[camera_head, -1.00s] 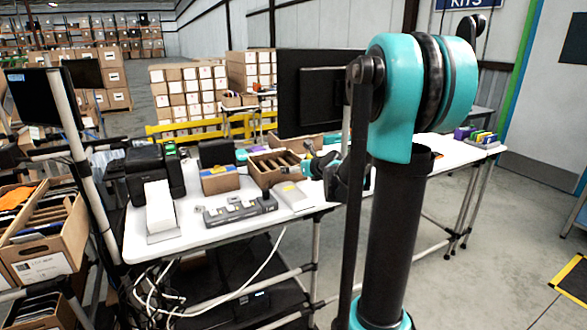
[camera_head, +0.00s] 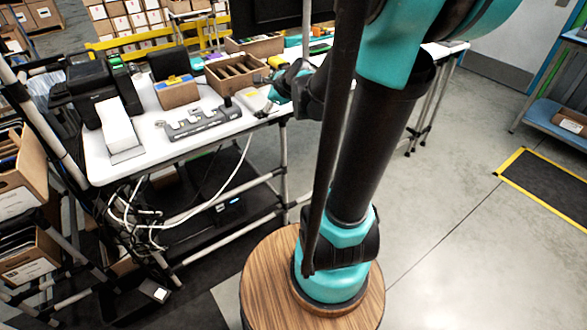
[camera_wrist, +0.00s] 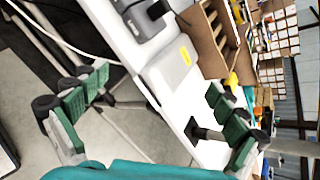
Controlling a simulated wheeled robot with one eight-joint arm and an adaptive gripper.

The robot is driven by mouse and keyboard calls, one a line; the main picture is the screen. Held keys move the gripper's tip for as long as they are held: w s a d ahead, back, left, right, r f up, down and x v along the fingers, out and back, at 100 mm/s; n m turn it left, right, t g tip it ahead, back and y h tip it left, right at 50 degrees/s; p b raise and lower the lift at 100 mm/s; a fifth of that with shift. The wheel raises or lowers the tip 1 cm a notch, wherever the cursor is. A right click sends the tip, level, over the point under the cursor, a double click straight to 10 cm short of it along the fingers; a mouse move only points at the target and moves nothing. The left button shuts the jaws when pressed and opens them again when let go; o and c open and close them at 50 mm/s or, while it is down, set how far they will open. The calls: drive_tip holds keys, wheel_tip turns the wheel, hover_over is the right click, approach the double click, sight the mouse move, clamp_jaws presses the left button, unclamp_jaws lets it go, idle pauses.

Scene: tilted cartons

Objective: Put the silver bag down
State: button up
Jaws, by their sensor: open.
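The silver bag (camera_head: 255,99), a flat pale-grey packet with a yellow label, lies on the white table (camera_head: 150,158) at its front edge. My gripper (camera_head: 284,80) is just right of it in the head view, partly hidden by my own arm. In the wrist view, the bag (camera_wrist: 170,70) lies ahead between the spread green fingers of my gripper (camera_wrist: 155,86). The gripper is open with nothing between its pads. I cannot tell how large the gap to the bag is.
A grey device (camera_head: 203,122) sits left of the bag. A divided carton (camera_head: 235,73) stands behind it, and a smaller carton (camera_head: 177,91) and a black printer (camera_head: 97,88) are farther left. Cables (camera_head: 150,215) hang under the table. Open floor (camera_head: 450,210) is at the right.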

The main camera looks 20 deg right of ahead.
drive_tip(key=s+d+f+n+g+h, duration=0.2)
drive_tip(key=s+f+n, duration=0.5)
drive_tip(key=s+n, duration=0.4)
drive_tip(key=s+d+f+n+g+h, duration=0.1)
drive_tip(key=s+f+n+g+h, duration=0.1)
drive_tip(key=s+f+n+g, duration=0.2)
drive_tip(key=s+f+n, duration=0.3)
drive_tip(key=s+n, duration=0.4)
drive_tip(key=s, duration=0.1)
drive_tip(key=shift+d+n, duration=0.3)
drive_tip(key=shift+d, duration=0.05)
